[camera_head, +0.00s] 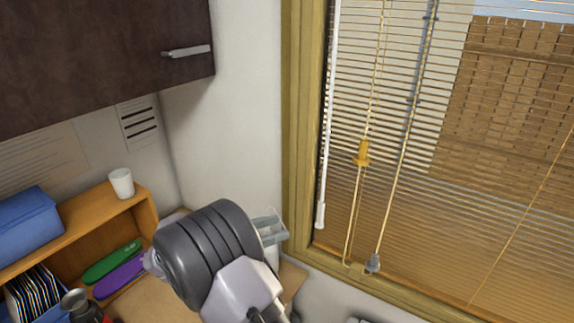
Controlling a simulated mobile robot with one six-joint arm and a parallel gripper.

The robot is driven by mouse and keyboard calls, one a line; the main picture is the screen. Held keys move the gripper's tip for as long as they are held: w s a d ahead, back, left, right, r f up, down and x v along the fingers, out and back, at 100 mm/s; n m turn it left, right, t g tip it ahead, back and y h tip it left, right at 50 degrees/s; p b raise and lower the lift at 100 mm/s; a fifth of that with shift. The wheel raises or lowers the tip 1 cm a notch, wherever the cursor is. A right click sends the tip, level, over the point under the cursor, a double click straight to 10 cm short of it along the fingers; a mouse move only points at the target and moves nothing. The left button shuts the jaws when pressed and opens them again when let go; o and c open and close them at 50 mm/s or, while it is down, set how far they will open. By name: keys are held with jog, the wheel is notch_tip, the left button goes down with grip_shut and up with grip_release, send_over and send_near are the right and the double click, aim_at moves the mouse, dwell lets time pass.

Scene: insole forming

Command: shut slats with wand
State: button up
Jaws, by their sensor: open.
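The window blind's slats (480,215) are open, with the outside showing through the gaps. A white wand (329,110) hangs nearly straight down at the blind's left edge and ends in a thicker white tip (320,215). My gripper (277,228) is open and empty, left of the wand's tip in the picture and apart from it. It is in front of the wall beside the window frame. My wrist partly hides the gripper's near side.
A cord with a yellow tassel (361,154) and another with a grey end (373,263) hang right of the wand. The wooden window frame (299,130) borders the blind. A dark cabinet (90,60) is upper left; a wooden shelf (85,212) with a white cup (121,183) stands below.

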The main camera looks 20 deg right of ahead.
jog(key=w, duration=0.1)
send_near(321, 213)
jog(key=d, duration=0.2)
jog(key=shift+n+t, duration=0.3)
jog(key=shift+t, duration=0.1)
jog(key=d, duration=0.3)
jog(key=w+d, duration=0.1)
jog(key=d, duration=0.3)
jog(key=w+d, duration=0.1)
jog(key=d, duration=0.3)
jog(key=shift+w+d+f+b, duration=0.15)
jog(key=shift+w+f+b, duration=0.05)
jog(key=shift+b, duration=0.1)
grip_shut()
